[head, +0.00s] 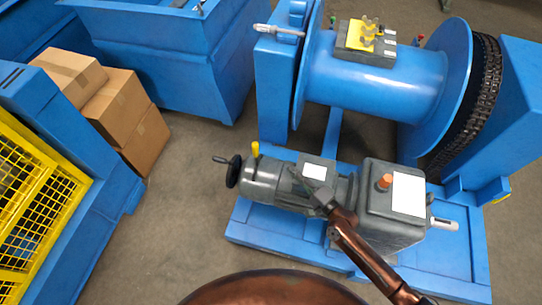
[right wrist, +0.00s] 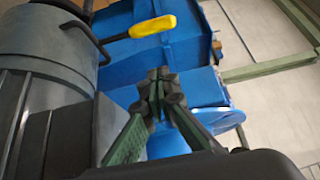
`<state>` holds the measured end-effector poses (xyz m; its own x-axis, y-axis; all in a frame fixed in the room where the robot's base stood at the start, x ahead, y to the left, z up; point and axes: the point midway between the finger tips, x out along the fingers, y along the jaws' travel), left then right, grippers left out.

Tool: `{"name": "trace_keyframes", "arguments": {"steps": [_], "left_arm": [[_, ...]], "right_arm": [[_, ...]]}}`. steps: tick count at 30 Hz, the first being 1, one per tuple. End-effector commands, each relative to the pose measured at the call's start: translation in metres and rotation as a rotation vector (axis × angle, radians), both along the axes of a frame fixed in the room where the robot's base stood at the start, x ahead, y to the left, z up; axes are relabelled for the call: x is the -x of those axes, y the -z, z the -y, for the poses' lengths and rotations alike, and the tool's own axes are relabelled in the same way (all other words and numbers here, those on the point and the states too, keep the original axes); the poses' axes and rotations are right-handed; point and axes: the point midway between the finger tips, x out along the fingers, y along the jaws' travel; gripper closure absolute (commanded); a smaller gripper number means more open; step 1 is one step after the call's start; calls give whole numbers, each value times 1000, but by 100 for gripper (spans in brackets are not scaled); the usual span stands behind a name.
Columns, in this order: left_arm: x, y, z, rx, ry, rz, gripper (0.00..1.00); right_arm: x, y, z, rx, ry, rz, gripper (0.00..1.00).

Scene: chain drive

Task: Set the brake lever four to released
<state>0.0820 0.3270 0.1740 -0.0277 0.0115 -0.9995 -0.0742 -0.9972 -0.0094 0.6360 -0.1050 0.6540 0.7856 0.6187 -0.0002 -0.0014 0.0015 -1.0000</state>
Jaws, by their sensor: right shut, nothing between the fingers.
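A lever with a yellow grip (head: 255,149) stands up from the left end of the grey motor (head: 262,185). I cannot read a number on it or tell its setting. In the right wrist view the yellow grip (right wrist: 152,26) lies across the top, beyond the fingertips. My right gripper (head: 297,174) is over the motor, to the right of the lever and apart from it. In the right wrist view its fingertips (right wrist: 158,82) are together, with nothing between them. My left gripper is not in view.
A black handwheel (head: 233,171) is at the motor's left end. A grey gearbox (head: 393,205) with an orange cap is to the right. A blue drum (head: 375,80) with a valve block (head: 366,38) stands behind. Cardboard boxes (head: 125,110) and a yellow cage (head: 35,190) are left.

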Motion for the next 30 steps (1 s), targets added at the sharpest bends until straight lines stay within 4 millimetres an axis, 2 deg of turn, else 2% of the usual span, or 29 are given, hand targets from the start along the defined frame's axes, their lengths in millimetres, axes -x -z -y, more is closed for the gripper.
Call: {"name": "trace_keyframes", "arguments": {"steps": [5, 14, 18, 24, 30], "left_arm": [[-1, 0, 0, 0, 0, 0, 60], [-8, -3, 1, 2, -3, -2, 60], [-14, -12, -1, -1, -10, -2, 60], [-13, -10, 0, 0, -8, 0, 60], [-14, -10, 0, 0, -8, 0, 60]], "right_arm": [[-14, -1, -11, -3, 0, 3, 100], [-61, 0, -49, -2, 0, 2, 100], [-80, 0, -67, -2, -2, 0, 100], [-81, -1, -92, -1, 0, 0, 100], [-82, 0, -101, 1, 0, 1, 100]]}}
